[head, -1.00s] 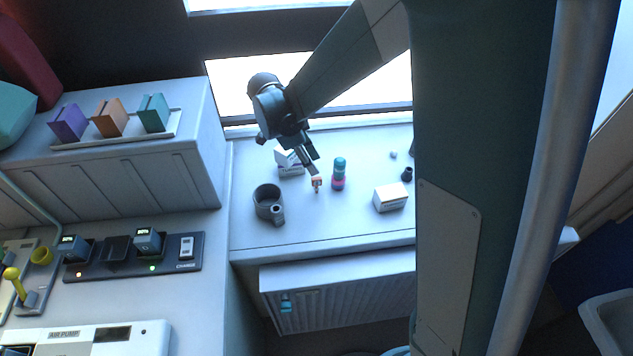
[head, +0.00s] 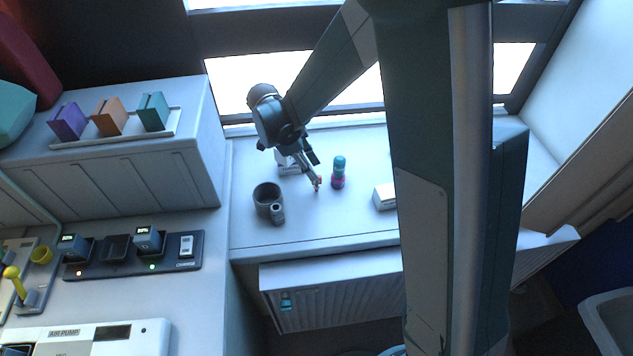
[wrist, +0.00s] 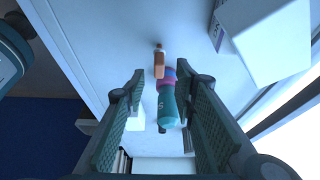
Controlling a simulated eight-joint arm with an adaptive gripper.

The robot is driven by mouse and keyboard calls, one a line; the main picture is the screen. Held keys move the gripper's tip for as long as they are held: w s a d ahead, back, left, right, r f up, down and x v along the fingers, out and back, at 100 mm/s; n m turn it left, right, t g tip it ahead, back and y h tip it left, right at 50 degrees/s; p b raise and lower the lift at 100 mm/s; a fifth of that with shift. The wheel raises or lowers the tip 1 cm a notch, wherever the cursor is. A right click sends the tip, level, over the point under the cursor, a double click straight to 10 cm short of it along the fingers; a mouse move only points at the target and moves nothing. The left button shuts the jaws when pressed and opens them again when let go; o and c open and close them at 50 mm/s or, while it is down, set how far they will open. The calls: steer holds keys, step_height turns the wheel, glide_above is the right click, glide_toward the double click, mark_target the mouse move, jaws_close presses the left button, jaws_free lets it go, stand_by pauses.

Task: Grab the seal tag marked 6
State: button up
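The seal tag is a small orange-red piece (head: 318,183) on the white counter, between the grey mug and the teal-and-pink bottle. In the wrist view the orange tag (wrist: 159,64) lies just ahead of the gap between my fingertips. No number can be read on it. My gripper (head: 315,175) is over the tag in the head view and partly covers it. In the wrist view my gripper (wrist: 160,78) is open, with its two fingers apart and nothing gripped. I cannot tell whether a finger touches the tag.
The bottle (head: 338,173) stands close right of the tag and shows between my fingers in the wrist view. The grey mug (head: 268,198) is to the left. A white box (head: 290,166) is behind my gripper, another (head: 385,197) to the right. The counter front is clear.

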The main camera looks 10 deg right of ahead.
mark_target(316, 184)
steer(key=shift+d+f, duration=0.1)
steer(key=shift+f, duration=0.1)
steer(key=shift+x, duration=2.5)
steer(key=c, duration=0.8)
